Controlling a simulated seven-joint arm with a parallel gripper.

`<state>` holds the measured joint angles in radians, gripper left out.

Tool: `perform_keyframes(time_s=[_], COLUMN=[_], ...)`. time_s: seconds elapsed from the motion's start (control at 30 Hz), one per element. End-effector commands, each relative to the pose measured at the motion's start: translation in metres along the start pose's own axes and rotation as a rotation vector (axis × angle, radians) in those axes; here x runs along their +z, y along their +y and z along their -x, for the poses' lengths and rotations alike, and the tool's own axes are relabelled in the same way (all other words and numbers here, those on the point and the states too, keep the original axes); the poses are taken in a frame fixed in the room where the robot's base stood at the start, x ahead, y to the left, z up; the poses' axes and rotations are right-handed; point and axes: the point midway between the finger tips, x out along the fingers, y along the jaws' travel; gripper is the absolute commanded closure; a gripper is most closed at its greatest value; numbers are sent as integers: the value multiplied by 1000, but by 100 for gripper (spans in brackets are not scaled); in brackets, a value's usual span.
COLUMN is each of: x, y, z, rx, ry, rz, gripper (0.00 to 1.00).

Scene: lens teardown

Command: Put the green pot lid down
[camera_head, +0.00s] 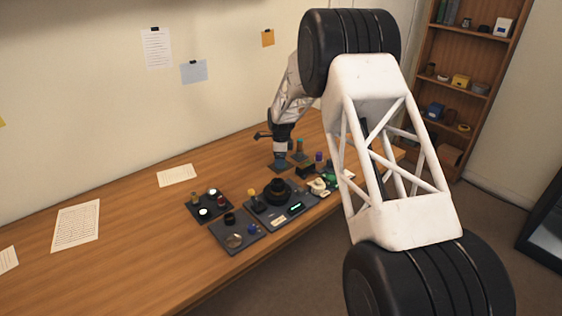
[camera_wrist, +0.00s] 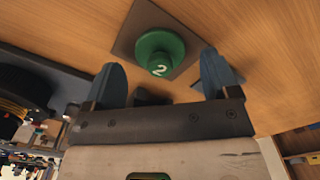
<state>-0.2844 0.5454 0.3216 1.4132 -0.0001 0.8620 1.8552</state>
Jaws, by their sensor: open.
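The green pot lid (camera_wrist: 160,46), a round knobbed piece marked "2", sits on a dark square pad (camera_wrist: 128,22) on the table in the wrist view. My gripper (camera_wrist: 160,62) is open, with one blue finger on each side of the lid's near part in the picture. Gaps show between the fingers and the lid, and I cannot tell how far the fingertips are above the pad. In the head view my gripper (camera_head: 280,158) is low over the pad (camera_head: 279,167), and the lid is hidden there.
A dark workstation tray (camera_head: 283,215) with a round black lens part (camera_head: 278,190) stands in front of my gripper. Small trays (camera_head: 207,205) and (camera_head: 236,241) hold small parts to its left. Several small upright items stand close right of my gripper. The left table is clear except for papers.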

Motion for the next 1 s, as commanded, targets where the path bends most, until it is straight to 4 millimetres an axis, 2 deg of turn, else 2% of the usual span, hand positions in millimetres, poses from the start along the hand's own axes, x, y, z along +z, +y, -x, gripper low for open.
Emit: perform_keyframes(time_s=[0.6,0.8,1.0], x=[0,0,0], y=[0,0,0], z=[90,103,106], rx=[-2,0,0], ry=[-1,0,0], rz=[0,0,0], gripper=[19,19,19])
